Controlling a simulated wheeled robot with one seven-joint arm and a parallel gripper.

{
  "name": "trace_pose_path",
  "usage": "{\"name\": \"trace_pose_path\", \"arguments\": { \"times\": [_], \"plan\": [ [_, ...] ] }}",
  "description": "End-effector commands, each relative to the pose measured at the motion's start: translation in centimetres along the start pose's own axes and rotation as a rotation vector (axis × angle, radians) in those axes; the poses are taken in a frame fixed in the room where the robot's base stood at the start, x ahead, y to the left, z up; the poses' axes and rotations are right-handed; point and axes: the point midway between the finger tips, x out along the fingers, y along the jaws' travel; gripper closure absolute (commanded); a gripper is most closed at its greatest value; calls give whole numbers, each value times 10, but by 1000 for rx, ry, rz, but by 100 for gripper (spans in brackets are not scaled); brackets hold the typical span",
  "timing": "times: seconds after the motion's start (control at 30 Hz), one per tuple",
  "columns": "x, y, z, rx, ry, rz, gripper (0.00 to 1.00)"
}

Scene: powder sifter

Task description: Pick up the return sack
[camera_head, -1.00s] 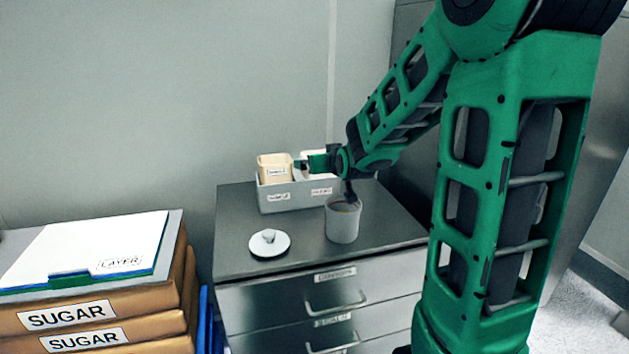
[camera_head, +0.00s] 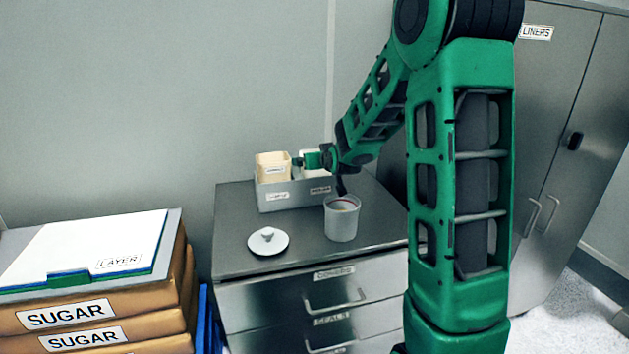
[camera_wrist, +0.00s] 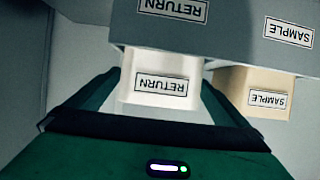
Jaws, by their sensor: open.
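The return sack is a small white block-shaped sack with a black-framed RETURN label. In the wrist view the return sack (camera_wrist: 150,103) shows upside down, between the two sides of my gripper (camera_wrist: 160,100), which is open. Whether the fingers touch it cannot be told. In the head view my gripper (camera_head: 300,161) is at the grey two-part bin (camera_head: 285,197), over its right compartment. The white sack there is mostly hidden behind my gripper. The bin also shows in the wrist view with RETURN and SAMPLE labels.
A cream sample sack (camera_head: 272,168) sits in the bin's left compartment. A grey cup (camera_head: 341,222) stands in front of the bin, close under my wrist. A white lid (camera_head: 268,241) lies on the steel counter (camera_head: 232,225). Stacked sugar sacks (camera_head: 95,318) are at the left.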

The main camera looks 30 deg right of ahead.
Motion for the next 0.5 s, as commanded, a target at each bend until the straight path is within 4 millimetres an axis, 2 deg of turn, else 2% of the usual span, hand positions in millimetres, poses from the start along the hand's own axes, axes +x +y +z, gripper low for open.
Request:
{"name": "trace_pose_path", "arguments": {
  "times": [0.1, 0.13, 0.37, 0.5],
  "plan": [
    [0, 0, 0, 0, 0, 0, 0],
    [0, 0, 0, 0, 0, 0, 5],
    [0, 0, 0, 0, 1, 0, 60],
    [0, 0, -1, 0, 1, 0, 62]
  ]
}}
